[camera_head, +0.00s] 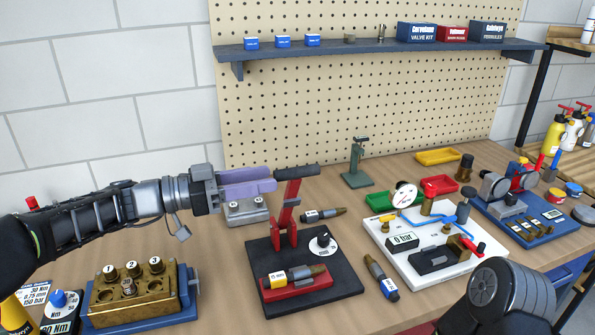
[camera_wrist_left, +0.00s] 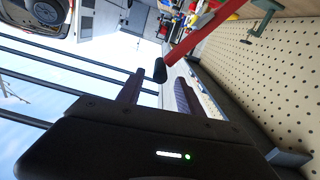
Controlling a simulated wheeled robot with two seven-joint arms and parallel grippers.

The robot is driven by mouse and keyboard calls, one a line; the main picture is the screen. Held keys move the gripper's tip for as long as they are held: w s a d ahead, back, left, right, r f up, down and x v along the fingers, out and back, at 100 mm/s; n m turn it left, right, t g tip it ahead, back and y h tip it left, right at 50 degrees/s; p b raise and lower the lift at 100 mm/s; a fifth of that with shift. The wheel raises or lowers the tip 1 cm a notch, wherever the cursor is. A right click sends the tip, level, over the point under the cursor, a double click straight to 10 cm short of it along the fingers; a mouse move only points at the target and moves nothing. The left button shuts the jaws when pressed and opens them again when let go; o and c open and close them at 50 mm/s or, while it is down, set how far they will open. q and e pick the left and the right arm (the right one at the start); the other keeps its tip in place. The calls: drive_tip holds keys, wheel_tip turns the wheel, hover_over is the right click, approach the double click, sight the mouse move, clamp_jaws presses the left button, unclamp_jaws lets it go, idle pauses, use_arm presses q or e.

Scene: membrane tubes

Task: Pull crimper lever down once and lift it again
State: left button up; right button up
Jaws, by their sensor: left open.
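The crimper stands on a black base plate (camera_head: 262,248). Its red lever (camera_head: 287,212) points up, with a black handle (camera_head: 297,171) at the top. In the left wrist view the handle's end (camera_wrist_left: 160,70) shows in the gap between the fingertips, with the red lever (camera_wrist_left: 200,38) running away to the upper right. Whether a finger touches it is unclear. My right gripper is not in view.
A brass block with numbered caps (camera_head: 130,290) stands at front left. A white board with a gauge (camera_head: 420,240) and a blue tray (camera_head: 530,215) are to the right. Loose fittings (camera_head: 381,278) lie beside the base. The pegboard wall (camera_head: 350,100) stands behind.

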sight(319, 170)
use_arm(q)
drive_tip(key=shift+d, duration=0.1)
drive_tip(key=p+x, duration=0.2)
drive_tip(key=x, duration=0.4)
drive_tip(key=shift+w+d+r+p, duration=0.1)
drive_tip(key=shift+d+p, duration=0.1)
drive_tip(key=shift+p, duration=0.1)
drive_tip(key=shift+w+d, duration=0.2)
drive_tip(key=shift+d, duration=0.4)
clamp_jaws()
idle(0.7)
